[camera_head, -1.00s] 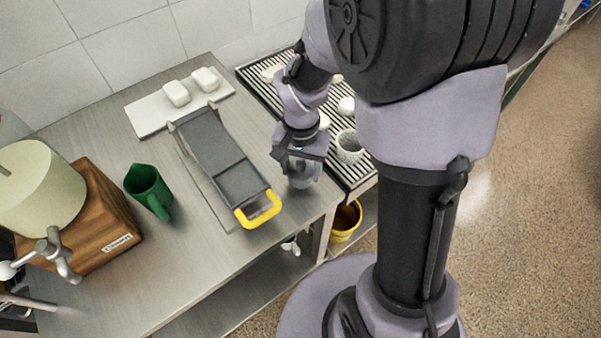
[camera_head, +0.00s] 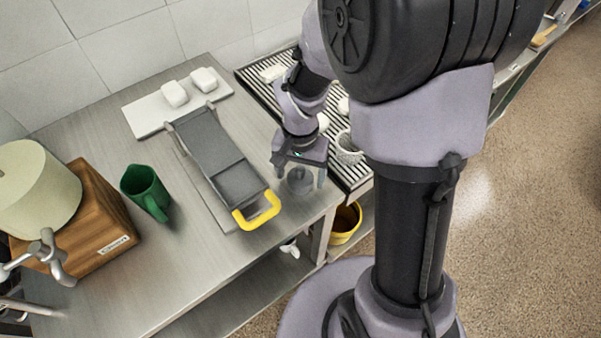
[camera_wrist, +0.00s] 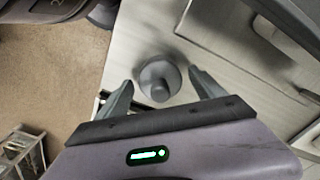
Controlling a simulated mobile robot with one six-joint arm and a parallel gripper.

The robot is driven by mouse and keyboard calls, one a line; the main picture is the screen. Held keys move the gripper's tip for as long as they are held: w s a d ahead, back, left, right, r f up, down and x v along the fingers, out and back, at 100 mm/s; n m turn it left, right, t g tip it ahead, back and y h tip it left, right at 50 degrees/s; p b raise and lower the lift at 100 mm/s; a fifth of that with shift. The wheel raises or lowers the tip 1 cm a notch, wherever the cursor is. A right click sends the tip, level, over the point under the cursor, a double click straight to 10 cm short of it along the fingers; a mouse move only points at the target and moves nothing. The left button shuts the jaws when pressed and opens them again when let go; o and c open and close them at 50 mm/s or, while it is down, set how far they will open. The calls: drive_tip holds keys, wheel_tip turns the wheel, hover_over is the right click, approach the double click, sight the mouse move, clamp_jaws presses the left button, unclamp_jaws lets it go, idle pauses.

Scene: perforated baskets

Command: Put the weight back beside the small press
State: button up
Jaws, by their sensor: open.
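The weight (camera_head: 300,182) is a grey round disc with a knob on top. It stands upright on the steel table, right of the grey small press (camera_head: 212,155) with its yellow handle (camera_head: 258,212) and apart from it. My gripper (camera_head: 297,177) points down over the weight, open, with one finger on each side. In the wrist view the weight (camera_wrist: 160,80) sits between the spread fingers with a gap on both sides. Part of the press's grey body (camera_wrist: 265,28) shows at upper right there.
A green mug (camera_head: 147,190) and a wooden block (camera_head: 100,235) bearing a cream cylinder (camera_head: 38,190) stand left. A white board (camera_head: 150,115) with two white blocks lies behind. A slatted rack (camera_head: 262,88) with a white perforated cup (camera_head: 347,150) is at right. The table's front edge is close.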

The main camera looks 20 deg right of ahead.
sight(300, 171)
wheel_tip(300, 171, up, 14)
drive_tip(key=p, duration=0.5)
drive_tip(key=s+a+r+n+t+y, duration=0.1)
drive_tip(key=s+a+r+t, duration=0.1)
drive_tip(key=s+r, duration=0.3)
drive_tip(key=s+a+r+n+t+y, duration=0.1)
drive_tip(key=s+a+r+t, duration=0.1)
drive_tip(key=s+r, duration=0.4)
drive_tip(key=shift+s+r+n+t, duration=0.15)
drive_tip(key=shift+s+n+t, duration=0.15)
drive_tip(key=shift+s+t, duration=0.65)
drive_tip(key=shift+f+b, duration=0.45)
drive_tip(key=shift+b, duration=0.3)
